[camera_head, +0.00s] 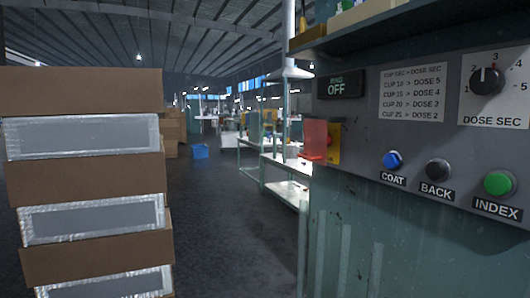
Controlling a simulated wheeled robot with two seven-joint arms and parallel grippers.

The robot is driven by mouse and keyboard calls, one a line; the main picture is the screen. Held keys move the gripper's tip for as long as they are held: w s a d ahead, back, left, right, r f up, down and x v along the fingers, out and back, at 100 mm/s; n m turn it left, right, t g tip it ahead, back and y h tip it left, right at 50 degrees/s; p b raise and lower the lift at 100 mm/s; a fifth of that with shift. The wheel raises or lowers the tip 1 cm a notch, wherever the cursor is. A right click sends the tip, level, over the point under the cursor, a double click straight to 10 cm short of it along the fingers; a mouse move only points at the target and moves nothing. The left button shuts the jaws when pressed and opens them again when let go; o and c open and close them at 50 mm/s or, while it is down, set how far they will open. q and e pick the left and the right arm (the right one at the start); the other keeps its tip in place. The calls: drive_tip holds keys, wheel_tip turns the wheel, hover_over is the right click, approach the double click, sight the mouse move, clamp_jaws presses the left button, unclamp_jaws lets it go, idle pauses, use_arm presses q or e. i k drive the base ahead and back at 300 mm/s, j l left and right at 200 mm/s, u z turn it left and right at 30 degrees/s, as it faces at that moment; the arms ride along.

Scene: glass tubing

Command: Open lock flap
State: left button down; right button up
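A red flap (314,139) stands at the left edge of the machine's grey control panel (355,125). It is beside a yellow plate (334,143) on the panel. A small red part shows at the flap's lower edge; whether the flap is latched or ajar, I cannot tell. Neither of my grippers shows in the head view.
Stacked brown boxes (85,180) stand at left. Dark floor (235,235) between is clear.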

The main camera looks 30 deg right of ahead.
sight(316, 130)
drive_tip(key=i+z, duration=0.3)
drive_tip(key=i+j+z, duration=0.35)
drive_tip(key=i, duration=0.15)
drive_tip(key=i+j+z, duration=0.15)
drive_tip(key=i+z, duration=0.15)
drive_tip(key=i, duration=0.1)
